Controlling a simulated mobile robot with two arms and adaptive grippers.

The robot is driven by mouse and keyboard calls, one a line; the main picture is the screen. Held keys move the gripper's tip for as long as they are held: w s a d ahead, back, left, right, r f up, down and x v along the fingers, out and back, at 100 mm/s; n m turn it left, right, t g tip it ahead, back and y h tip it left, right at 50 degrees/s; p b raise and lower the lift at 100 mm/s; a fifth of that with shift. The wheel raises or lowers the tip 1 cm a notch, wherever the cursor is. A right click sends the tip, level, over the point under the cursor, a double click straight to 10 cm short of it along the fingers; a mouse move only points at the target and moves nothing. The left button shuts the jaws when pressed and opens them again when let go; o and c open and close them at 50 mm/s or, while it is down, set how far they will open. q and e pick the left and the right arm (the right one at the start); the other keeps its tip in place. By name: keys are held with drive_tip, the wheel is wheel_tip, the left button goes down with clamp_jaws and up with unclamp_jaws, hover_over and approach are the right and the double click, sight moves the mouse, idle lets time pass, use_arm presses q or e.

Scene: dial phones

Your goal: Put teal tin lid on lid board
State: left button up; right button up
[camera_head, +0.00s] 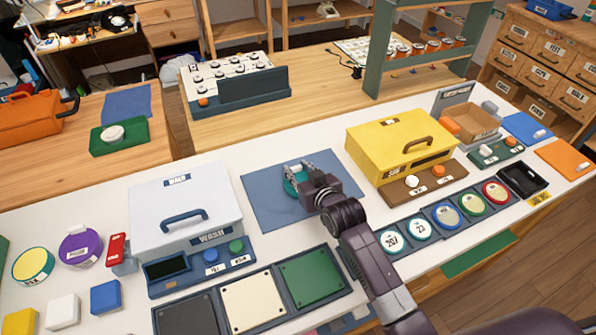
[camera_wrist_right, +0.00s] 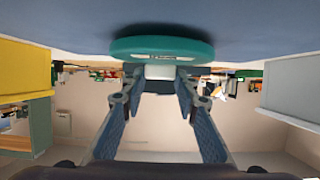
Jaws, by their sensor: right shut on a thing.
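The teal tin lid (camera_head: 292,184) is a round disc at the blue mat (camera_head: 262,212) in the middle of the white table. My right gripper (camera_head: 308,176) is over it and partly hides it. In the right wrist view the teal lid (camera_wrist_right: 162,48) shows edge-on with a pale label, and the fingers (camera_wrist_right: 160,76) are closed on a light grip part at its middle. I cannot tell whether the lid touches the mat. A dark board with a row of round, coloured-rim discs (camera_head: 434,236) lies right of my arm; it may be the lid board. My left gripper is not in view.
A white box (camera_head: 150,212) with a blue handle stands left of the mat, and a yellow box (camera_head: 370,142) stands right of it. A tray with grey, cream and green squares (camera_head: 268,273) lies in front. A black tray (camera_head: 523,179) is at the right.

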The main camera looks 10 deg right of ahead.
drive_tip(key=shift+f, duration=0.35)
drive_tip(key=o, duration=1.1)
drive_tip(key=shift+o, duration=0.2)
drive_tip(key=v, duration=1.2)
